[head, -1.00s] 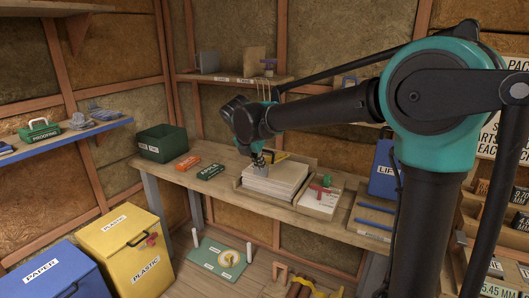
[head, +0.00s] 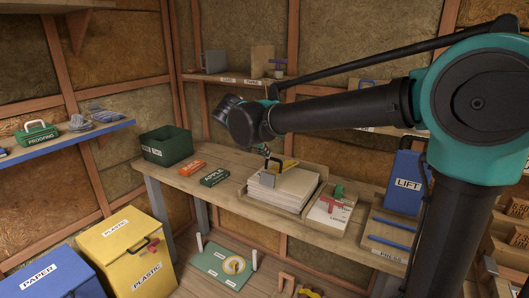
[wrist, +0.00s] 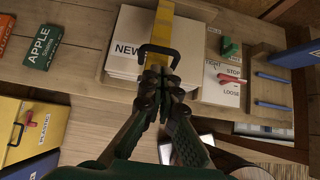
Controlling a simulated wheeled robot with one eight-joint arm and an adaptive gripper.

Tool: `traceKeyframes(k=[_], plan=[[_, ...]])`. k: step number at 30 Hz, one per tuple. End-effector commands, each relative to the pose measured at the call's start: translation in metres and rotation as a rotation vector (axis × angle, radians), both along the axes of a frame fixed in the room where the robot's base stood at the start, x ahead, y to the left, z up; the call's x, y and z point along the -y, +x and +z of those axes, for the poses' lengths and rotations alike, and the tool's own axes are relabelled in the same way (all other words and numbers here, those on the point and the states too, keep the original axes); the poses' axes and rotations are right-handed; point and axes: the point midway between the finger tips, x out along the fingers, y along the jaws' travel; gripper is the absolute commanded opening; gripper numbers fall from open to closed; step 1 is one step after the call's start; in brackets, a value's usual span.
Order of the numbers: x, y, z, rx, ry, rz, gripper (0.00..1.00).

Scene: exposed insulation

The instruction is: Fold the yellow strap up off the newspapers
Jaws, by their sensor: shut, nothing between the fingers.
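The stack of newspapers (head: 286,195) sits in a wooden tray on the workbench; its white top also shows in the wrist view (wrist: 125,55). The yellow strap (head: 290,163) is at the back of the stack, and in the wrist view it (wrist: 163,28) runs down from the top edge toward my fingertips. A dark bracket-shaped handle (wrist: 158,52) crosses the strap there. My gripper (wrist: 155,73) is shut and empty, just below the handle in the wrist view; I cannot tell whether they touch. In the head view my gripper (head: 264,151) is above the stack's back-left part, partly hidden.
A tray with red and green items (head: 330,207) stands right of the stack. Further right are a board with blue rods (head: 390,242) and a blue LIFT box (head: 406,183). Orange (head: 192,167) and green (head: 214,178) boxes lie left. A shelf (head: 230,79) runs behind.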

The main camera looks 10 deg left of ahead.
Motion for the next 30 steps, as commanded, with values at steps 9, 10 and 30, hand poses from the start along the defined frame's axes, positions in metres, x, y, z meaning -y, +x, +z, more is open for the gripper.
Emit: traceKeyframes(k=[9,10,30], plan=[[0.012,0.035,-0.038,0.0,0.001,-0.002,0.0],[0.013,0.037,-0.04,0.0,0.0,-0.001,0.0],[0.016,0.045,-0.047,-0.011,0.005,-0.001,0.0]])
